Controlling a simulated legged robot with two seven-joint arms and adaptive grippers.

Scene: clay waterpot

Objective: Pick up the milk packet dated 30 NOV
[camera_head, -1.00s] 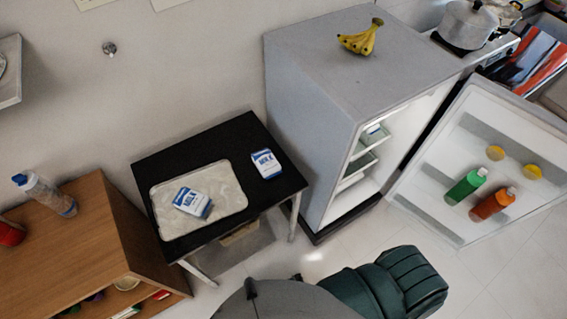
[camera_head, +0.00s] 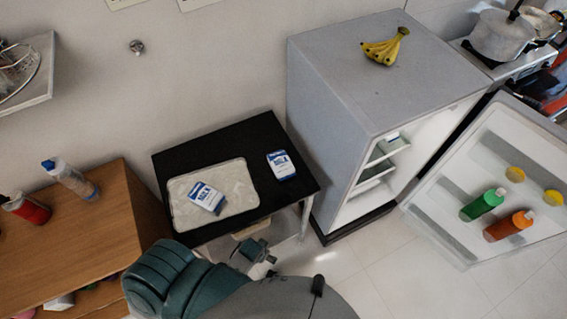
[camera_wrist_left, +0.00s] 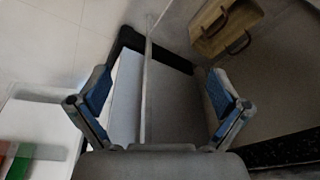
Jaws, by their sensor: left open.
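Two blue-and-white milk packets show in the head view. One packet (camera_head: 207,198) lies on the pale tray (camera_head: 181,219). The other packet (camera_head: 281,165) lies on the bare black tabletop to the right of the tray. Their date print is too small to read. My left gripper (camera_wrist_left: 159,88) is open and empty in the wrist view, its blue-padded fingers wide apart. In the head view it shows small and dark (camera_head: 262,256), at the front of the table and apart from both packets. My right gripper is not in view.
The black table (camera_head: 240,140) stands between a wooden cabinet (camera_head: 85,230) and a grey fridge (camera_head: 335,120). The fridge door (camera_head: 450,210) is open and holds bottles. A wooden box (camera_wrist_left: 225,25) shows in the wrist view. The tabletop around the right packet is clear.

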